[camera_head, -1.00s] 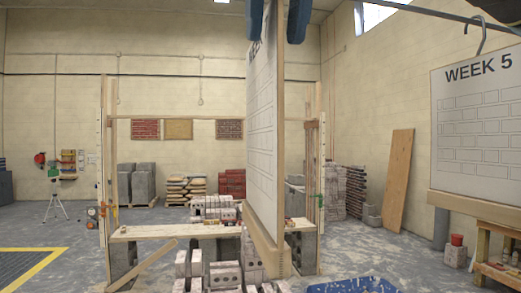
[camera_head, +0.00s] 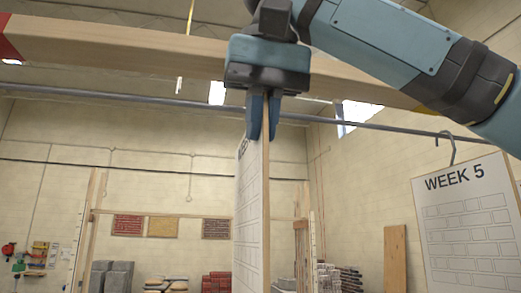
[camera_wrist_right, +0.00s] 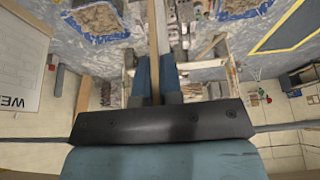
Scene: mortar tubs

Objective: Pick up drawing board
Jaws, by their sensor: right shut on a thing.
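The drawing board (camera_head: 251,210) hangs upright, seen almost edge-on, with a brick grid drawn on its white face and a wooden edge. My right gripper (camera_head: 263,118) is shut on the top of the board's edge. In the right wrist view the gripper (camera_wrist_right: 158,85) has its blue fingers on either side of the wooden board edge (camera_wrist_right: 158,40). My left gripper does not show in either view.
A second board marked "WEEK 5" (camera_head: 465,215) hangs from a hook on a rail (camera_head: 350,122) at the right. A wooden beam (camera_head: 150,48) crosses overhead. A brown plank (camera_head: 395,258) leans on the wall. Blue mortar tubs (camera_wrist_right: 95,20) stand below.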

